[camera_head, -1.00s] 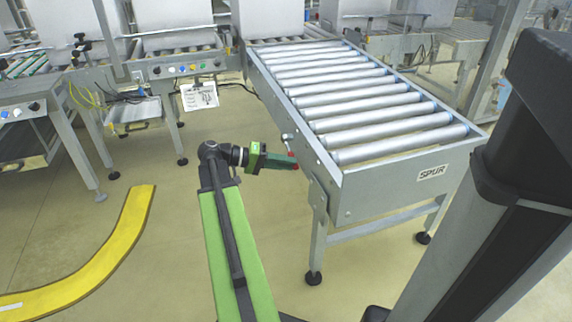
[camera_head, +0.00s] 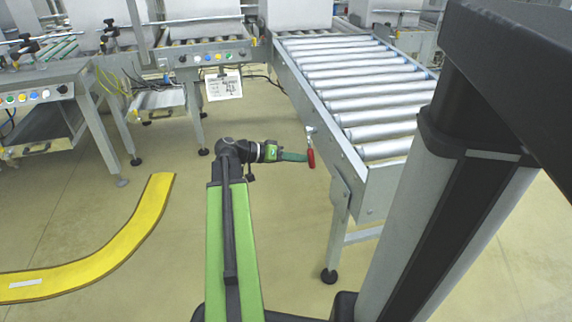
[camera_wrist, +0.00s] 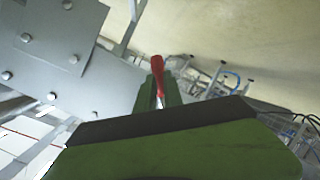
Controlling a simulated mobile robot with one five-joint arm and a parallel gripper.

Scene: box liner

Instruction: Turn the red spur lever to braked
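The red spur lever (camera_head: 311,159) is on the left side of the roller conveyor marked SPUR in the earlier head view. Its red handle hangs down from a silver pivot, close to upright. My gripper (camera_head: 304,157) reaches to it from the left, with its green fingertips at the handle. In the wrist view the red handle (camera_wrist: 157,65) stands beyond and between the green fingertips of my gripper (camera_wrist: 161,92). The gap between fingers and handle is too small to tell whether they grip it.
The grey spur conveyor frame (camera_head: 345,165) and its leg (camera_head: 337,235) stand right of my gripper. A yellow curved floor strip (camera_head: 120,240) lies at the left. A control bench (camera_head: 205,57) stands behind.

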